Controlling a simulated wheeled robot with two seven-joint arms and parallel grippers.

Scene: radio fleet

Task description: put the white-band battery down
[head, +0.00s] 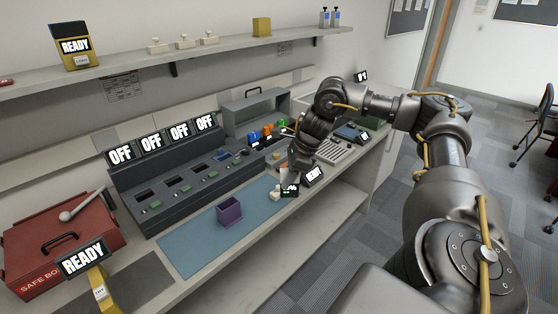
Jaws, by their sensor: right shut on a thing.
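My right gripper (289,174) reaches down over the right end of the blue mat (190,243), in front of the grey bench unit. It is shut on the white-band battery, which is small here and mostly hidden by the jaws; its band cannot be read. I cannot tell whether the battery touches anything below. A small device with a READY screen (313,176) and a dark one with a green display (290,191) are close by the gripper. My left gripper is not in view.
A purple open box (229,212) stands on the mat. A charger bank (180,179) with several OFF screens stands behind. A red safe box (60,240) is at left. The mat's left part is clear.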

